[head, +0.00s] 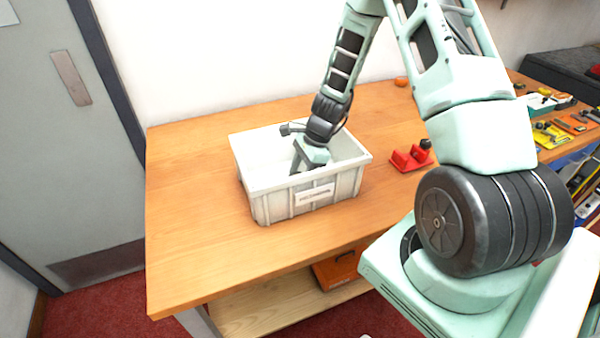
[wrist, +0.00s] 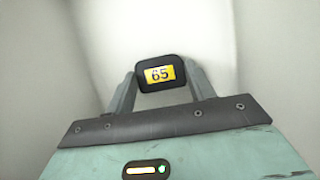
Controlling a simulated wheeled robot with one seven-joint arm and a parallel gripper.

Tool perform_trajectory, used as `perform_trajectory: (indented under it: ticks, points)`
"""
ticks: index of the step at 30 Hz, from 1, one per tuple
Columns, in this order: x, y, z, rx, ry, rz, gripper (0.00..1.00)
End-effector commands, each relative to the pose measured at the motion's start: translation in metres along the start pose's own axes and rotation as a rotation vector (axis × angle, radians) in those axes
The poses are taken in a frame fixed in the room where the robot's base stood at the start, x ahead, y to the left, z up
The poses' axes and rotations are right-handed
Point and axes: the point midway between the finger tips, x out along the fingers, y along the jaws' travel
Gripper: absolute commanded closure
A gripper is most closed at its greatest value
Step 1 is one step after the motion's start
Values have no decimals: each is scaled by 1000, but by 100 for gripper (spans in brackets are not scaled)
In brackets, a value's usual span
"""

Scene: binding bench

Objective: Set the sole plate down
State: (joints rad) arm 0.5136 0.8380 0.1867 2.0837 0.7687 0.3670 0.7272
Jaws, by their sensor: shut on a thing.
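A black piece with rounded corners and a yellow label reading 65 (wrist: 159,73), which I take to be the sole plate, sits between my fingers in the wrist view. My gripper (wrist: 162,84) is shut on it, one finger on each side. In the head view my gripper (head: 299,167) reaches down into a white bin (head: 287,203) on the wooden bench. The bin's front wall hides the fingertips and the plate there. Pale bin walls fill the wrist view around the plate. I cannot tell whether the plate touches the bin floor.
The bench (head: 190,230) is clear left of the bin. A red holder with a black knob (head: 411,158) stands to the right of the bin. An orange item (head: 401,81) lies near the wall. Tools and small parts (head: 560,125) crowd the far right.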

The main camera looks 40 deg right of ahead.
Motion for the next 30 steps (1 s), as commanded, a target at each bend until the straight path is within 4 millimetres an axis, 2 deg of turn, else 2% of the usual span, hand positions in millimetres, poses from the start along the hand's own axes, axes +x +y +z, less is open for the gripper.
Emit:
perform_trajectory:
  ticks: [9, 10, 12, 23, 26, 30]
  points:
    - [4, 0, -2, -1, 0, 0, 69]
    - [3, 0, -1, -1, 0, 0, 38]
    - [2, 0, -1, -1, 0, 0, 24]
    - [-4, 0, 1, -1, 1, -1, 24]
    - [-16, -1, 0, -3, 2, -3, 24]
    - [-44, -1, 0, -3, 3, -5, 24]
